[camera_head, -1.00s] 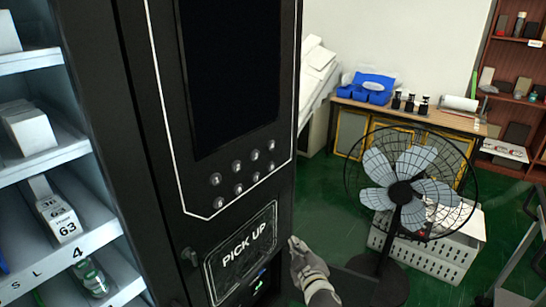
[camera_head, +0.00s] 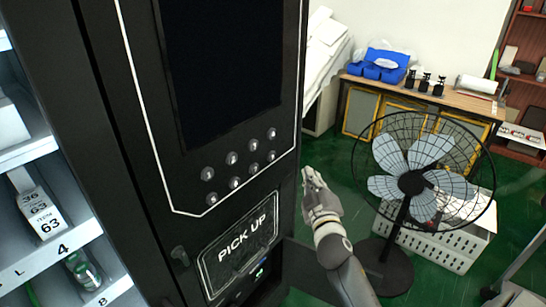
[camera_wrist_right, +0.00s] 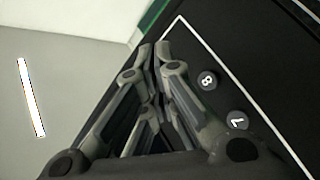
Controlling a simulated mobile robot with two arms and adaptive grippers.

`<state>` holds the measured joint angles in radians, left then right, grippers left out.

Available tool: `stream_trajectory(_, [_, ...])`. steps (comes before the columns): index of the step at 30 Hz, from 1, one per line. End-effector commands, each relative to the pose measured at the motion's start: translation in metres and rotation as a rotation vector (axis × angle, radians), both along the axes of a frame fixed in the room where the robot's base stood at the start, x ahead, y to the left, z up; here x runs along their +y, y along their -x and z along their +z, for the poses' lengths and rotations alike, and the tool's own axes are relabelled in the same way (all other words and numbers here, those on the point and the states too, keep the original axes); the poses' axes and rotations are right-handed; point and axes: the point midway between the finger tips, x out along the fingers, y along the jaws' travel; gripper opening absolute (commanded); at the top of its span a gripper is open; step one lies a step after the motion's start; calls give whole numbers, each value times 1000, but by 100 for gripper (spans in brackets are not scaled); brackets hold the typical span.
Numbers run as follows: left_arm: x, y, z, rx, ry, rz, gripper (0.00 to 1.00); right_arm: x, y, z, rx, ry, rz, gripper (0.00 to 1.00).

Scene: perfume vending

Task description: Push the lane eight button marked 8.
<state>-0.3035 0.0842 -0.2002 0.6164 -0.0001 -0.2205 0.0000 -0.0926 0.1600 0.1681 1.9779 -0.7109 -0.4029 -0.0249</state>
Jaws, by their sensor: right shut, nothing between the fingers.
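The round button marked 8 (camera_wrist_right: 208,79) shows on the black panel in the right wrist view, beside the button marked 7 (camera_wrist_right: 236,120). In the head view the button at the right end of the lower row (camera_head: 270,156) appears to be the 8, but its digit is too small to read. My right gripper (camera_head: 309,176) is shut and empty, just right of the machine's front edge and apart from the buttons. In the right wrist view its closed fingertips (camera_wrist_right: 155,48) lie left of the 8. My left gripper is out of view.
The black vending machine has a dark screen (camera_head: 222,65) above the buttons and a PICK UP flap (camera_head: 238,244) below. Lit shelves (camera_head: 45,262) with boxes are at left. A standing fan (camera_head: 412,182) and a white crate (camera_head: 455,248) stand on the right.

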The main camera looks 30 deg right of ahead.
Motion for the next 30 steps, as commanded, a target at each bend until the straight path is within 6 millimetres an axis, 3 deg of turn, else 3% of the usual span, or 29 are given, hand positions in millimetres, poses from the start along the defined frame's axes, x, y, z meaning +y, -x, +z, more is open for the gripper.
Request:
stream_trajectory(18, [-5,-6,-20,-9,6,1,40,28,-68,-2,0,-1,0,0])
stream_trajectory(30, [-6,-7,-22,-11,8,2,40,33,-80,0,1,-1,0,0])
